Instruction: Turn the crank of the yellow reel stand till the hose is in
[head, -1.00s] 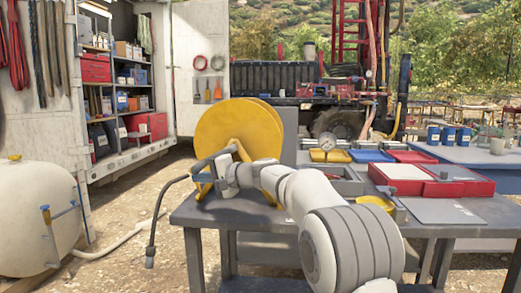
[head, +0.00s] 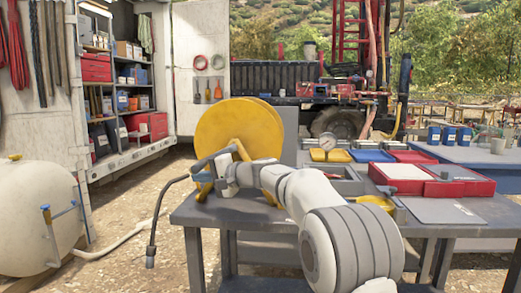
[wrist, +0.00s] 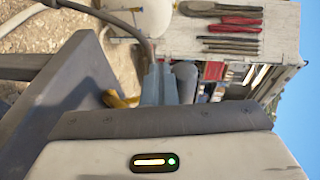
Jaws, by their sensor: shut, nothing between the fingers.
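The yellow reel stand (head: 228,124) stands on the left end of the grey table in the head view. Its big yellow disc faces me, and a yellow foot (wrist: 122,100) shows in the wrist view. A dark hose (head: 155,225) runs from the reel's front and hangs past the table's left edge, its end above the ground. It also shows in the wrist view (wrist: 120,18). My gripper (head: 203,178) is low in front of the disc, just below the hose. In the wrist view its fingers (wrist: 160,84) are together, empty, close to the hose. I cannot make out the crank handle.
The grey table (head: 270,225) holds trays, a gauge (head: 328,141) and a red box (head: 450,182) to the right. A cream tank (head: 40,220) stands on the left.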

